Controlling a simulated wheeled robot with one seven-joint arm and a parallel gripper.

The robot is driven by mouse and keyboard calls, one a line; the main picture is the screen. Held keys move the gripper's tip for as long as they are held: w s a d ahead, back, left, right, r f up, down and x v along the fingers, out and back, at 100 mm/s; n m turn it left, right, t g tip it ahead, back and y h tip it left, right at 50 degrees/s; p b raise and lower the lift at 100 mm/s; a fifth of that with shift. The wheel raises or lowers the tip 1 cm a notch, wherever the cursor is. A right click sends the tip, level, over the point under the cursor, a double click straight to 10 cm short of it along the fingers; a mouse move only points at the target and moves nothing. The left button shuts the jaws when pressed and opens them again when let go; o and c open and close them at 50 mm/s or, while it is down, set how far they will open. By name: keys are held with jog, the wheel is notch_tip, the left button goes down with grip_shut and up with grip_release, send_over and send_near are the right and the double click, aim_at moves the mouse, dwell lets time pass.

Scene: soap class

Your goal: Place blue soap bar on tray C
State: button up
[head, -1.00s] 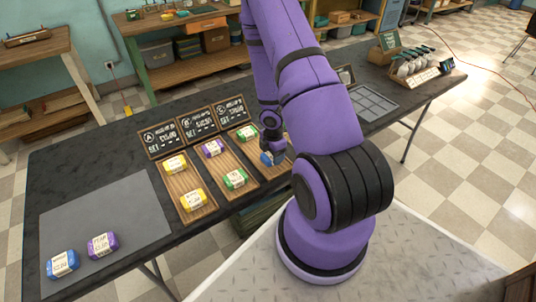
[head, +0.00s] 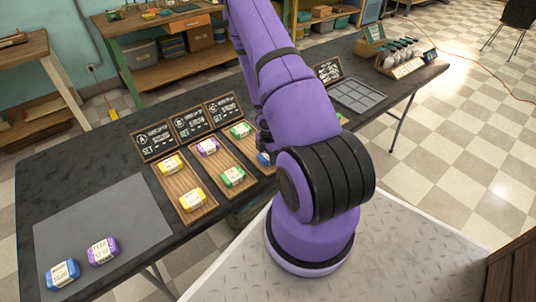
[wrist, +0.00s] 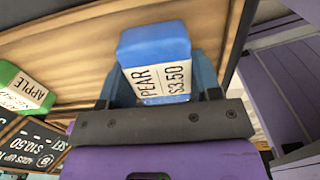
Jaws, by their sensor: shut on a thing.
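A blue soap bar (wrist: 155,60) with a PEAR label is held between the fingers of my gripper (wrist: 160,75) in the wrist view. In the head view the held blue bar (head: 263,158) shows partly beside my arm, at the near end of wooden tray C (head: 246,149); my arm hides most of the gripper. A green bar (head: 241,130) lies at tray C's far end and also shows in the wrist view (wrist: 24,90). The bar is over tray C's wood; I cannot tell whether it touches. Another blue bar (head: 62,274) lies on the grey mat (head: 100,212).
Tray A (head: 181,185) holds two yellow bars. Tray B (head: 219,163) holds a purple bar (head: 208,146) and a green bar (head: 233,176). Another purple bar (head: 102,250) is on the mat. Chalkboard signs (head: 190,122) stand behind the trays. A grey grid tray (head: 358,95) stands right.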

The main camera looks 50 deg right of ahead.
jog(key=o, duration=1.1)
jog(key=shift+c, duration=0.2)
jog(key=w+a+r+m+h, duration=0.1)
jog(key=a+r+m, duration=0.2)
jog(key=r, duration=1)
jog(key=w+a+r+m+t+h, duration=0.1)
jog(key=a+r+m+h, duration=0.15)
jog(key=r, duration=0.95)
jog(key=w+a+r+m+h, duration=0.1)
jog(key=a+r+m, duration=0.15)
jog(key=r, duration=1.05)
jog(key=s+a+r+m+t+y, duration=0.4)
jog(key=s+a+r+m, duration=0.3)
jog(key=s+a+r, duration=0.7)
jog(key=a+r, duration=0.2)
jog(key=a, duration=0.2)
jog(key=shift+s+a+r, duration=0.15)
jog(key=shift+s+a, duration=0.15)
jog(key=shift+s, duration=0.05)
jog(key=shift+y, duration=0.25)
